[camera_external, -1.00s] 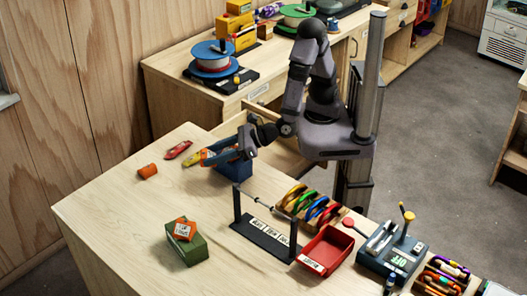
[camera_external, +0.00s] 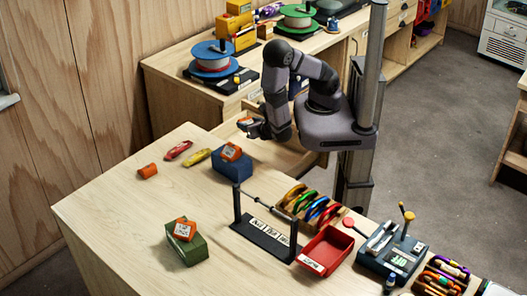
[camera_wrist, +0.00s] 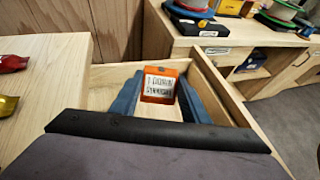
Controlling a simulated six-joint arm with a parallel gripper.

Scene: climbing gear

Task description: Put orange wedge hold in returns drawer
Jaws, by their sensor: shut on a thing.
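An orange wedge hold (camera_wrist: 158,84) with a white printed label sits between the blue fingers of my gripper (camera_wrist: 158,98) in the wrist view. My gripper is shut on it. In the external view, the held orange piece (camera_external: 245,122) shows at the end of my gripper (camera_external: 252,127), near the back edge of the table. The open wooden drawer (camera_wrist: 222,88) lies below and around the held piece in the wrist view. In the external view the drawer (camera_external: 282,157) is partly hidden by my arm. Whether the hold touches the drawer floor I cannot tell.
A similar orange piece rests on a blue block (camera_external: 232,166), another on a green block (camera_external: 187,250). An orange cylinder (camera_external: 148,171), a red (camera_external: 178,150) and a yellow piece (camera_external: 197,157) lie nearby. A black rack (camera_external: 263,238) and red tray (camera_external: 326,250) stand in front.

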